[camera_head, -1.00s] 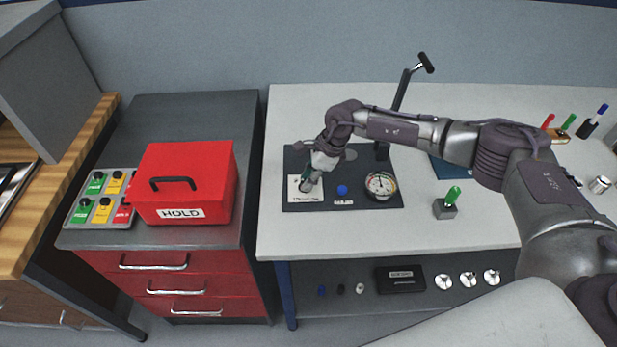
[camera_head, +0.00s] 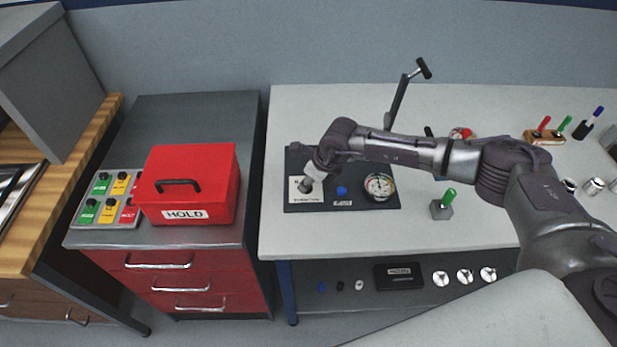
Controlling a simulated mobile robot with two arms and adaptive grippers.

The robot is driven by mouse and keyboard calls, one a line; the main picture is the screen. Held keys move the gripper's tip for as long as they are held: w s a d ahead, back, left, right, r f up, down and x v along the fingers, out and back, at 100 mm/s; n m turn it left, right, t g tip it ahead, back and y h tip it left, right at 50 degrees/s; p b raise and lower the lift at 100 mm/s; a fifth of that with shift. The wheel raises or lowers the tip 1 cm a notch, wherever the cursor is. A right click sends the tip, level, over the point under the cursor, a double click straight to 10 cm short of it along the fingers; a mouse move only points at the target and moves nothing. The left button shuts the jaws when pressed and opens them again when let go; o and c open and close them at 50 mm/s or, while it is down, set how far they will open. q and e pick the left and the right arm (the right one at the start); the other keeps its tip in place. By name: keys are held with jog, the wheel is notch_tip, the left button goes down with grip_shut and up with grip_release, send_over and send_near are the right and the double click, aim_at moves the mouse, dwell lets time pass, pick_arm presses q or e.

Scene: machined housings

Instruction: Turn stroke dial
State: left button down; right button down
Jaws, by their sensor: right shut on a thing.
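The stroke dial sits on a white labelled plate (camera_head: 300,196) at the left end of a dark base panel (camera_head: 362,204) on the white bench. My right gripper (camera_head: 306,186) is at the dial, pointing down, and is shut on it. The gripper and wrist hide most of the dial, so its pointer setting cannot be read. On the same panel are a blue button (camera_head: 341,191) and a round gauge (camera_head: 380,187) with a white face. A black lever (camera_head: 402,98) rises behind the panel. My left gripper is not in view.
A red HOLD box (camera_head: 190,185) and a button panel (camera_head: 107,198) stand on the dark cabinet at left. A grey block with a green peg (camera_head: 443,204) is right of the panel. Markers (camera_head: 590,124) stand at the back right. The bench front is clear.

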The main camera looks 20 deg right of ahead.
jog(key=shift+a+m+h, duration=0.1)
jog(key=shift+m+h, duration=0.2)
jog(key=shift+m, duration=0.7)
jog(key=m+h+b, duration=0.1)
jog(key=m, duration=0.1)
jog(key=shift+a+f+m+t+b, duration=0.1)
jog(key=shift+f+m+t+b, duration=0.05)
jog(key=shift+m+t+b, duration=0.2)
jog(key=m+b, duration=0.1)
jog(key=m, duration=0.1)
jog(key=m+h+b, duration=0.1)
jog(key=m+b, duration=0.1)
jog(key=shift+a+h, duration=0.15)
jog(key=shift+h, duration=0.15)
jog(key=shift+m+h+b, duration=0.4)
jog(key=shift+m+b, duration=0.4)
jog(key=shift+m, duration=0.35)
jog(key=shift+r, duration=0.2)
jog(key=c, duration=0.9)
grip_release()
